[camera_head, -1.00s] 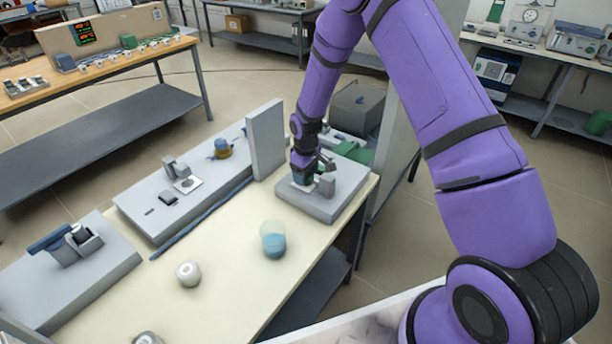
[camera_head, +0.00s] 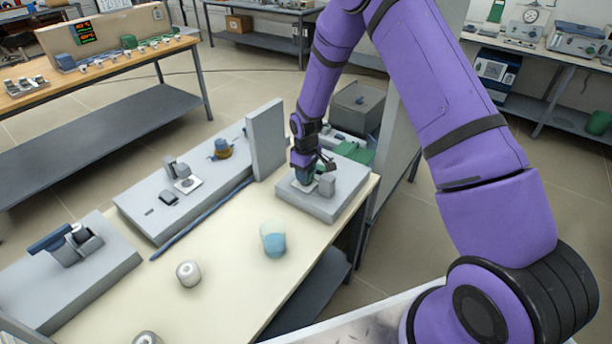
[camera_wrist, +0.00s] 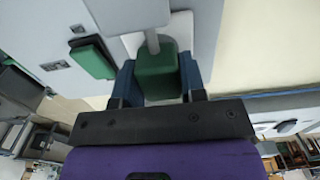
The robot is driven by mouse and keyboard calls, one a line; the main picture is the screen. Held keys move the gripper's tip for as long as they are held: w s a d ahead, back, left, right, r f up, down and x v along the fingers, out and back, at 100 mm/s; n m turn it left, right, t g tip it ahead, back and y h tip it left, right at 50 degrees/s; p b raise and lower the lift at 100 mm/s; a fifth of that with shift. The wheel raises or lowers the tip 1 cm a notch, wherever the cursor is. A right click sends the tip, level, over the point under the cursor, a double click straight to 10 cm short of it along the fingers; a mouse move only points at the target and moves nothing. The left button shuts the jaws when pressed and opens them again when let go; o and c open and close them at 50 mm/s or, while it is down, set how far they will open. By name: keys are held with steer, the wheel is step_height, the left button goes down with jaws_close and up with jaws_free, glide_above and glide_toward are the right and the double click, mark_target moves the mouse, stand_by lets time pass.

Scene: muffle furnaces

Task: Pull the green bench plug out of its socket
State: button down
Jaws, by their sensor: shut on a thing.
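The green bench plug (camera_wrist: 157,75) is between my gripper's two blue fingers in the wrist view, with a grey stem (camera_wrist: 152,38) at its far end. My gripper (camera_head: 307,174) is shut on the plug, which shows only partly in the head view. The plug is close over a white socket plate (camera_head: 306,187) on a grey raised block (camera_head: 318,207) at the bench's right end. The plate also shows in the wrist view (camera_wrist: 132,45). I cannot tell whether the plug still touches the socket.
A tall grey panel (camera_head: 266,140) rises to the left. A blue-and-clear cup (camera_head: 273,240) and a white jar (camera_head: 188,273) stand on the bench, with bare bench top around them.

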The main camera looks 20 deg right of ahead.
steer(key=shift+r, duration=1.3)
steer(key=c, duration=0.7)
jaws_free()
steer(key=shift+r, duration=0.1)
step_height(320, 180, up, 11)
steer(key=shift+f, duration=0.15)
